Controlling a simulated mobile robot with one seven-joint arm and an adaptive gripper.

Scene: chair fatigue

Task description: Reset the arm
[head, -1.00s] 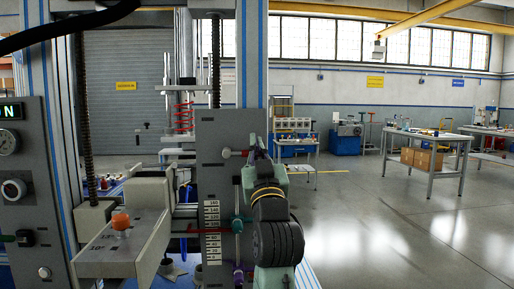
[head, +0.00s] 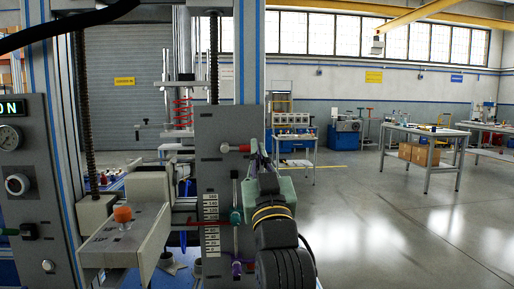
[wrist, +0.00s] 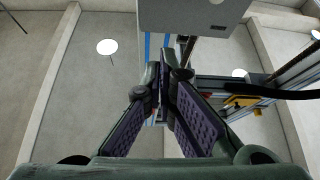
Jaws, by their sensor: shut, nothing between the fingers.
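My gripper (wrist: 164,68) is shut and empty in the wrist view, its two dark fingers with purple textured pads meeting at the tips. It points up toward the pale ceiling. In the head view my arm's dark, ringed wrist and green gripper body (head: 272,190) stand in front of the grey scale plate (head: 218,130) of the test machine. The gripper body overlaps the plate's right edge; I cannot tell whether they touch.
The machine's grey block with an orange knob (head: 123,214) juts out at left, beside a control panel (head: 20,180) with a gauge. The floor (head: 400,240) between is clear. In the wrist view a grey machine part (wrist: 190,18) hangs near the fingertips.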

